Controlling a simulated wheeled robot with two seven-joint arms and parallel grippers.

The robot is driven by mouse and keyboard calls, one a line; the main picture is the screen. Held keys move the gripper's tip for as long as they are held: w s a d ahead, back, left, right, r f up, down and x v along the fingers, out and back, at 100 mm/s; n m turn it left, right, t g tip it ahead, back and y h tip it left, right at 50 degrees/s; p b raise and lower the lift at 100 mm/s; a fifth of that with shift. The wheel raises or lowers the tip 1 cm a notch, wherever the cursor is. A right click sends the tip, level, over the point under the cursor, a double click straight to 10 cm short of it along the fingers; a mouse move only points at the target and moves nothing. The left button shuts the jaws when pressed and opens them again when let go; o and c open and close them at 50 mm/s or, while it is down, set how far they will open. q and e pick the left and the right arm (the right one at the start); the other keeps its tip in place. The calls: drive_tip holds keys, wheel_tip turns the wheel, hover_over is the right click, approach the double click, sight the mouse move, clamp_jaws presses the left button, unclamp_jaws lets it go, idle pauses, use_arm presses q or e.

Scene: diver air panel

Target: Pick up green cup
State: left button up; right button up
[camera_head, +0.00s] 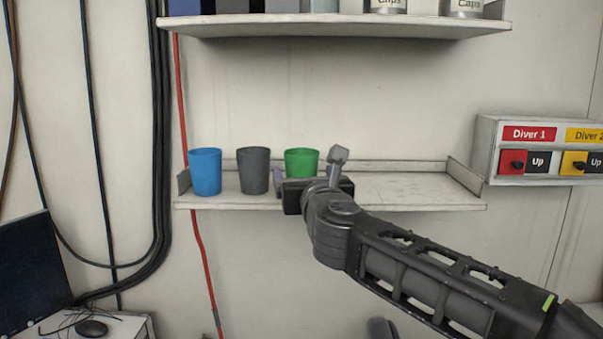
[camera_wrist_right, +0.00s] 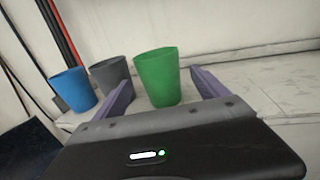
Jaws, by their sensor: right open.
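The green cup (camera_head: 301,162) stands upright on the lower shelf, rightmost of three cups. Its lower part is hidden behind my right gripper (camera_head: 309,170) in the head view. In the right wrist view the green cup (camera_wrist_right: 157,77) stands between the two spread purple fingers of my right gripper (camera_wrist_right: 162,88), with a gap to the right finger. The left finger lies between the green cup and the grey cup (camera_wrist_right: 111,76). I cannot tell whether either finger touches a cup. My left gripper is not in view.
The grey cup (camera_head: 253,170) and a blue cup (camera_head: 205,171) stand to the left on the lower shelf (camera_head: 420,190). The shelf is clear to the right. An upper shelf (camera_head: 340,26) with containers hangs above. A diver panel (camera_head: 540,150) is at right; cables run at left.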

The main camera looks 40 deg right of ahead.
drive_tip(key=x, duration=0.3)
drive_tip(key=shift+s, duration=0.1)
idle(0.4)
drive_tip(key=c, duration=1.4)
